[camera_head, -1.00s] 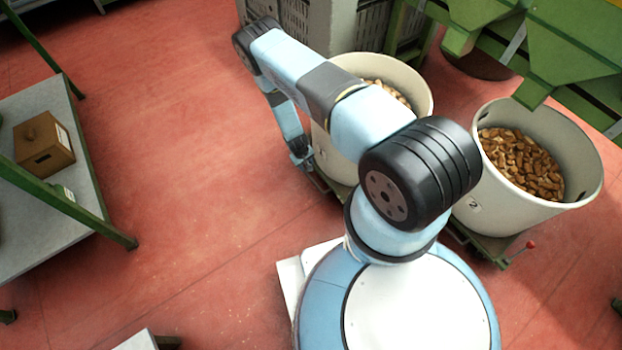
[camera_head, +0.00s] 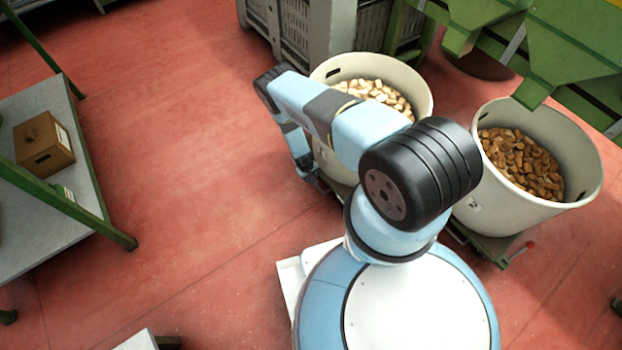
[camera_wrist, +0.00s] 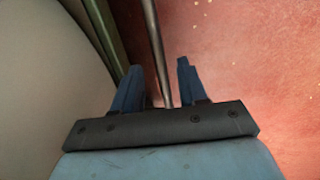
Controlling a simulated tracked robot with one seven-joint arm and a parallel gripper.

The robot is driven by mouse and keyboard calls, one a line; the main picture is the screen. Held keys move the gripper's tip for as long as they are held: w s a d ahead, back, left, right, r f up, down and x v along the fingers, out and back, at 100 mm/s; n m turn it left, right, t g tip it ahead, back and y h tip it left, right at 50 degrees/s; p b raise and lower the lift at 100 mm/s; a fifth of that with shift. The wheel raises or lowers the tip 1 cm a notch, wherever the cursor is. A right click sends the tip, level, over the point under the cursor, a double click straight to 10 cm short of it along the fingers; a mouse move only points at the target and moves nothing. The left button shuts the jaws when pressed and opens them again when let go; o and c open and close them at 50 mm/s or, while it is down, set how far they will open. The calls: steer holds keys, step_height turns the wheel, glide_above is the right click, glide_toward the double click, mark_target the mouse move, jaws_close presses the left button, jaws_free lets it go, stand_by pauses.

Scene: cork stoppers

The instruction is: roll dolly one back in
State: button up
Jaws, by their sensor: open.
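The left cream bin (camera_head: 395,70), full of cork pieces, stands on dolly one, mostly hidden by the bin and my arm. A bit of its dark green frame (camera_head: 333,186) shows at the bin's foot. My gripper (camera_head: 308,172) is low at the bin's left side. In the wrist view my gripper (camera_wrist: 156,66) is open. A thin metal rod (camera_wrist: 153,35), apparently the dolly's handle, runs between its two blue fingers. Contact cannot be told. The dolly's green edge (camera_wrist: 108,35) and the bin wall (camera_wrist: 45,80) are to the left.
A second cork bin (camera_head: 500,212) stands on a dolly with a red-knobbed lever (camera_head: 530,245) at the right. Green hoppers (camera_head: 570,45) hang above. A grey crate (camera_head: 320,25) stands behind. A table (camera_head: 85,160) with a cardboard box (camera_head: 45,145) is left; red floor between is clear.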

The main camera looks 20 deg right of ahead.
steer(key=shift+w+d+f, duration=0.1)
steer(key=shift+d+f, duration=0.05)
steer(key=shift+f, duration=0.5)
steer(key=shift+d+f, duration=0.1)
steer(key=shift+f, duration=0.5)
jaws_close()
